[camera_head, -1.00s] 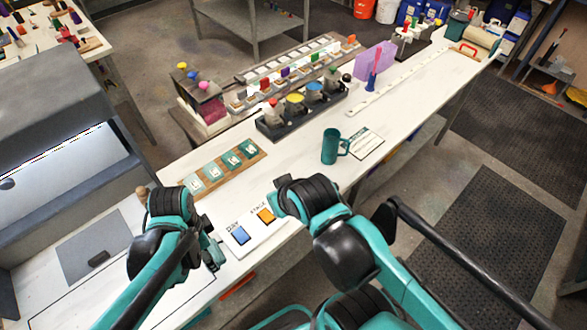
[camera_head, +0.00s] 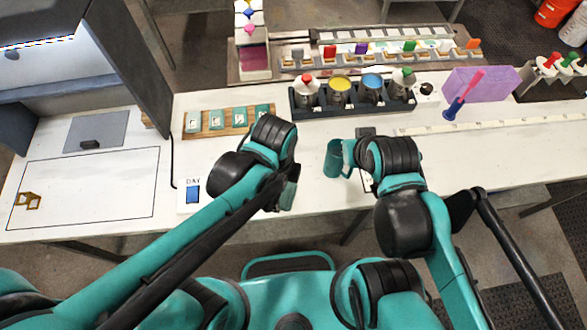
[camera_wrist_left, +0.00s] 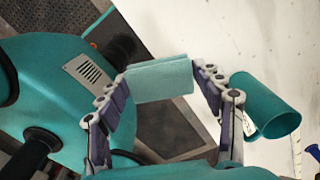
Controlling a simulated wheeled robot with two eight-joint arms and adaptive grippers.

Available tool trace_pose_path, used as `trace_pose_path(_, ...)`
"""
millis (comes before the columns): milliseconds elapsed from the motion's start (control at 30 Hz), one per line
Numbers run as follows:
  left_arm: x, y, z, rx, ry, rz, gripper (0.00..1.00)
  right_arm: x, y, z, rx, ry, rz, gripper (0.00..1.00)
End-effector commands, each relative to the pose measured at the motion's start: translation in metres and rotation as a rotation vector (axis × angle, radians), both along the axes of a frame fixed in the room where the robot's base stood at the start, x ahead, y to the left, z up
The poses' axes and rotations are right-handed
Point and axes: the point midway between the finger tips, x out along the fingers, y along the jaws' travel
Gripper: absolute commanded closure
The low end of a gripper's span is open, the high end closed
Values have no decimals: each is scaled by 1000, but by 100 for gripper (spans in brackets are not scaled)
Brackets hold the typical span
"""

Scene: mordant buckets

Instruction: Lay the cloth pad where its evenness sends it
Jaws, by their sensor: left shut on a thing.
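The teal cloth pad (camera_wrist_left: 160,78) is held between the two fingers of my left gripper (camera_wrist_left: 163,88) in the left wrist view. It looks folded, with an even teal colour on the side that shows. In the head view my left gripper (camera_head: 284,188) is above the front of the bench, its fingers mostly hidden by my arm. A white panel (camera_head: 184,208) labelled DAY with a blue patch (camera_head: 193,194) lies left of it; my arm covers the rest. A wooden board (camera_head: 262,107) with several teal swatches lies behind. My right gripper's fingers are hidden or unclear near the mug.
A teal mug (camera_head: 332,158) stands right of my left gripper, close to my right wrist. A long pale ruler strip (camera_head: 470,125) lies to the right. An outlined area (camera_head: 90,182) at left is mostly clear.

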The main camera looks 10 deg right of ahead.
Motion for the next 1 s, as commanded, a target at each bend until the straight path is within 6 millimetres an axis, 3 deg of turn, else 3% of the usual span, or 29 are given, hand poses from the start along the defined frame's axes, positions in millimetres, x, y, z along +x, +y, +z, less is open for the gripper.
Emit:
trace_pose_path(533,105,13,-65,0,0,0,49,0,0,-34,0,0,0,100)
trace_pose_path(767,115,14,-76,0,0,-3,49,0,0,-37,0,0,0,100)
trace_pose_path(1000,115,14,-110,0,0,-3,49,0,0,-51,0,0,0,100)
